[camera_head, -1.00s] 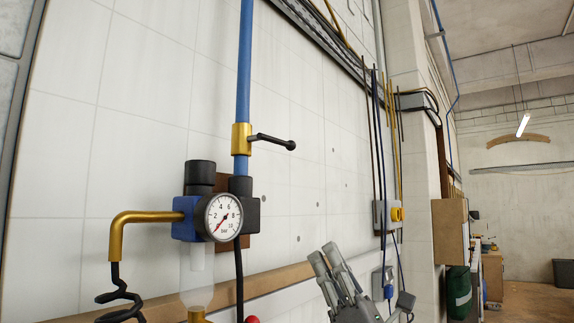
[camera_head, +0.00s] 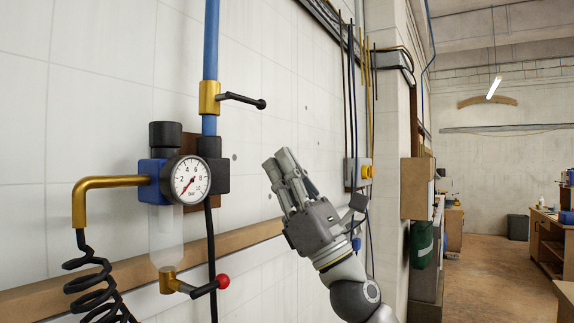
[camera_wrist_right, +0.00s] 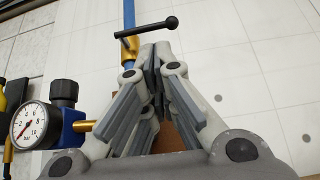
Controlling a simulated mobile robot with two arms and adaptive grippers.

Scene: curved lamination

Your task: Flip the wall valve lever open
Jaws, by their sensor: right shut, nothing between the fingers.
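The wall valve has a brass body (camera_head: 209,97) on a blue vertical pipe. Its black lever (camera_head: 243,100) with a knob end sticks out to the right, across the pipe. In the right wrist view the lever (camera_wrist_right: 150,28) shows just beyond the fingertips, with the brass body (camera_wrist_right: 129,45) to its left. My right gripper (camera_head: 279,164) is shut and empty, pointing up, below and right of the lever in the head view, with a visible gap. It also shows in the wrist view (camera_wrist_right: 154,52). My left gripper is not in view.
A pressure gauge (camera_head: 187,180) on a regulator sits below the valve. A brass elbow pipe (camera_head: 120,183) with a coiled black hose is at left. A lower brass fitting (camera_head: 172,280) carries a red-ended handle (camera_head: 223,281).

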